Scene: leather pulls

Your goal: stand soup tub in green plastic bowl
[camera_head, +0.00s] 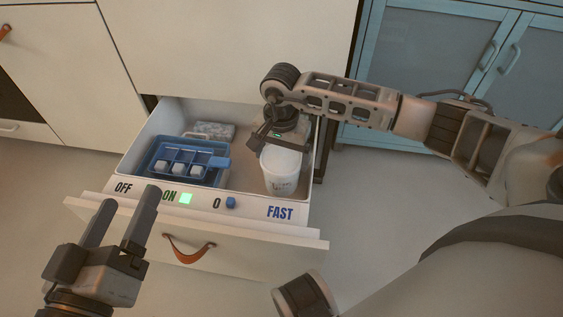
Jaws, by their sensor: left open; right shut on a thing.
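The soup tub (280,174), a white round tub with small dark print, stands upright in the right part of the open drawer (143,150). My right gripper (279,146) reaches down from above and is shut on the tub's upper part; its fingers partly cover the rim. My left gripper (130,197) is open and empty at the lower left, in front of the drawer. No green plastic bowl shows in this view.
A blue tray (148,167) holding a divided blue piece with pale cubes lies in the drawer's left half. A grey speckled block (215,131) lies behind it. The drawer front has a leather pull (188,249). A blue cabinet (400,45) stands at back right.

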